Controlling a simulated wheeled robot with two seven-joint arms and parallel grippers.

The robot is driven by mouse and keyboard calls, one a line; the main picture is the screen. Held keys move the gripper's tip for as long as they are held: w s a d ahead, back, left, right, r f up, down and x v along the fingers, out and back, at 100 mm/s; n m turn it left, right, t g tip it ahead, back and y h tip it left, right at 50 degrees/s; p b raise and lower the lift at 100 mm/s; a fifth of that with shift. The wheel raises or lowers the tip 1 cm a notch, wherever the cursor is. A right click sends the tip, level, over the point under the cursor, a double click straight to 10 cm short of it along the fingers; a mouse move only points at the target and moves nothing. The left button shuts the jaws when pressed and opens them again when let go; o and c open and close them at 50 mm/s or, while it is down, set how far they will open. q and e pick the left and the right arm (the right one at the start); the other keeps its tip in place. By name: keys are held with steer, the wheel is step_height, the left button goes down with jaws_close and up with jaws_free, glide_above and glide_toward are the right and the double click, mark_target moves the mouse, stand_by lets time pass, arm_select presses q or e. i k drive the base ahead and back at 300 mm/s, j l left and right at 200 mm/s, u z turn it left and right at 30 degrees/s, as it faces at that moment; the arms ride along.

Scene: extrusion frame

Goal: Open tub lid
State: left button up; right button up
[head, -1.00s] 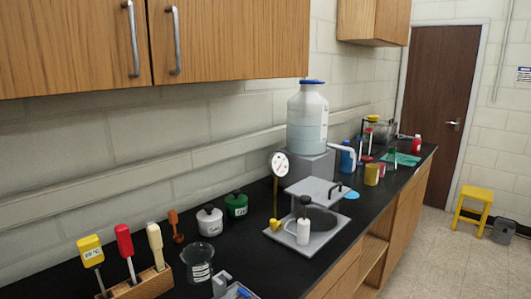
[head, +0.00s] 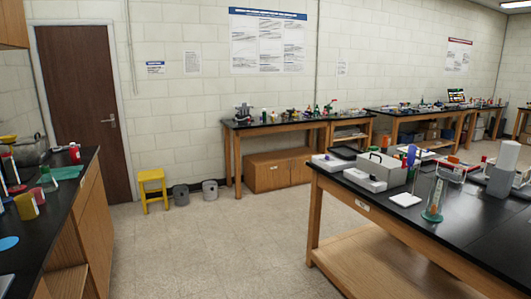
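Neither of my grippers shows in the head view. A pale grey box (head: 398,176) with a black handle on its top stands near the left end of the dark island bench on the right. It looks like a tub with a lid, and the lid appears shut; its inside is hidden. I cannot tell for certain that this is the task's tub.
The island bench (head: 470,217) also holds a white square pad (head: 405,199) and a glass cylinder (head: 433,205). A dark counter (head: 62,210) runs along the left. A yellow stool (head: 152,187) and grey bins stand by the far wall. The floor (head: 215,250) between is clear.

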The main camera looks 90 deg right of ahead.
mark_target(383, 160)
steer(key=z, duration=3.6)
steer(key=i+j+z, duration=0.1)
steer(key=i, duration=1.1)
